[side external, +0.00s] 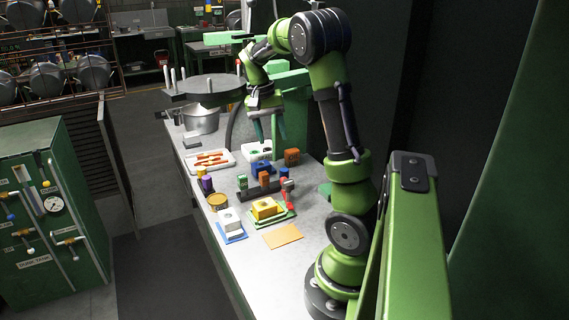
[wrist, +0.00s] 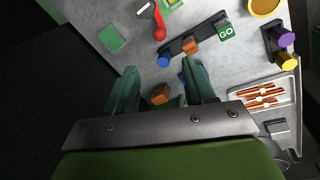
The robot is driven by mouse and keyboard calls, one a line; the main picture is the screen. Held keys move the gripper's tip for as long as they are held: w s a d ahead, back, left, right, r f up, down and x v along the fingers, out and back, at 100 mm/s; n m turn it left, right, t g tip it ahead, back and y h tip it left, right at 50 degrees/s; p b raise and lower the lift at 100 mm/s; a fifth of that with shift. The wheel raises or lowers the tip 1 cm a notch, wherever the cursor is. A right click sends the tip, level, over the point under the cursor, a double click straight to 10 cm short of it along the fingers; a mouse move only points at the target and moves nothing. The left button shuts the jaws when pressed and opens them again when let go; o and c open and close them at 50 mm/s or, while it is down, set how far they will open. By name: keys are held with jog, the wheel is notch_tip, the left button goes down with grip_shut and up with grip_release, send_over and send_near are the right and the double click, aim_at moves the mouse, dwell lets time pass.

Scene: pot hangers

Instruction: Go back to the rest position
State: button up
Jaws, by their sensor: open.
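My gripper (side external: 270,138) is raised above the far half of the bench, pointing down, with its two teal fingers apart. It is over the white box with a green top (side external: 257,151). In the wrist view the fingers (wrist: 160,68) are spread, with no object clearly held. An orange block (wrist: 160,94) shows in the gap between them, seemingly on the bench below; it also shows in the side view (side external: 291,156). Part of what lies under the gripper is hidden by its body in the wrist view.
A dark rack (side external: 259,192) with coloured blocks stands nearer my base. A tray (side external: 224,166) of orange-red sticks lies at left, with a metal pot (side external: 201,119) and round dark rack (side external: 205,88) behind. A yellow block (side external: 267,207) and white block (side external: 230,220) sit in front. An orange mat (side external: 283,236) is bare.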

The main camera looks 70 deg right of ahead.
jog(key=shift+w+d, duration=0.1)
jog(key=w+a+n+t, duration=0.3)
jog(key=a+n+t, duration=0.15)
jog(key=a, duration=1.05)
jog(key=s+a+r+n+t+y, duration=0.1)
jog(key=s+a+r+n+t, duration=0.1)
jog(key=a, duration=0.6)
jog(key=s+a+r+n+t+y, duration=0.1)
jog(key=s+a+r+n+t, duration=0.1)
jog(key=a, duration=0.7)
jog(key=shift+s+r+n+t+y, duration=0.35)
jog(key=shift+s+r+n+y, duration=0.1)
jog(key=shift+n, duration=0.3)
